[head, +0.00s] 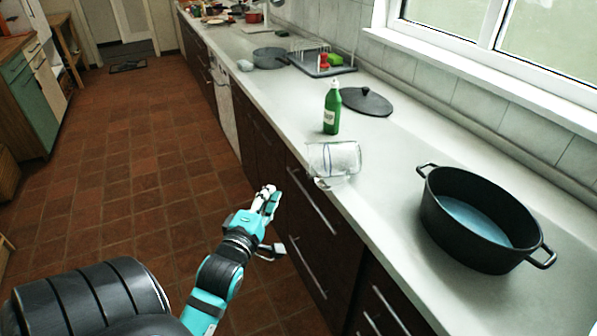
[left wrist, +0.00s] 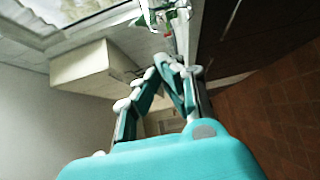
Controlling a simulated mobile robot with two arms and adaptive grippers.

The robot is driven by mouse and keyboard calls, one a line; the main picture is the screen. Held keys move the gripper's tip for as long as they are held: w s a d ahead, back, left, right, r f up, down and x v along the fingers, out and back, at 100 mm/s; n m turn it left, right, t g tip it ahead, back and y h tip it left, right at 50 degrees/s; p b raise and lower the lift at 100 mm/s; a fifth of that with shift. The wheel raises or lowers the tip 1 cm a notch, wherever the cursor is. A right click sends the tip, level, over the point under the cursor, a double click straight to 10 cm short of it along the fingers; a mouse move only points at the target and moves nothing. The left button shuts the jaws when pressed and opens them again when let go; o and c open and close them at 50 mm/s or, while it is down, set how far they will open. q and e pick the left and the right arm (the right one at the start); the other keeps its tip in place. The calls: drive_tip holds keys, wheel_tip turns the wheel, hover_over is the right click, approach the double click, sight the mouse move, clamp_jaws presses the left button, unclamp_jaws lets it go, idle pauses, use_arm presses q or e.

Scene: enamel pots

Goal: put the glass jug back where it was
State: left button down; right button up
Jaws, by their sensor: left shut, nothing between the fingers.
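The glass jug (head: 335,158) is clear with thin blue lines. It seems to lie on its side on the pale worktop, close to the front edge. A pale piece shows just below it; I cannot tell whether it is part of the jug. My left gripper (head: 270,197) is shut and empty, in front of the drawers, apart from the jug and to its lower left. Its teal and white fingers also show close together in the left wrist view (left wrist: 166,66). My right gripper is not in view.
A green bottle (head: 332,108) stands behind the jug, with a dark lid (head: 366,101) beyond it. A large black pot (head: 438,222) stands to the right. A rack (head: 320,66) and a grey pan (head: 270,58) are farther back. The worktop (head: 385,165) between jug and pot is clear.

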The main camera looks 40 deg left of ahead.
sight(336, 156)
use_arm(q)
drive_tip(key=w+d+p+x, duration=0.1)
drive_tip(key=d+x, duration=0.1)
drive_tip(key=x, duration=1)
drive_tip(key=shift+w+d+p, duration=0.2)
drive_tip(key=shift+w+p, duration=0.15)
drive_tip(key=shift+w, duration=0.05)
drive_tip(key=w+d, duration=0.1)
drive_tip(key=w, duration=0.2)
drive_tip(key=w+d+b, duration=0.1)
drive_tip(key=w+d, duration=0.1)
drive_tip(key=w, duration=0.2)
drive_tip(key=w+d, duration=0.1)
drive_tip(key=w, duration=0.2)
drive_tip(key=shift+w+d+b, duration=0.25)
drive_tip(key=shift+w+b, duration=0.1)
drive_tip(key=shift+b, duration=0.05)
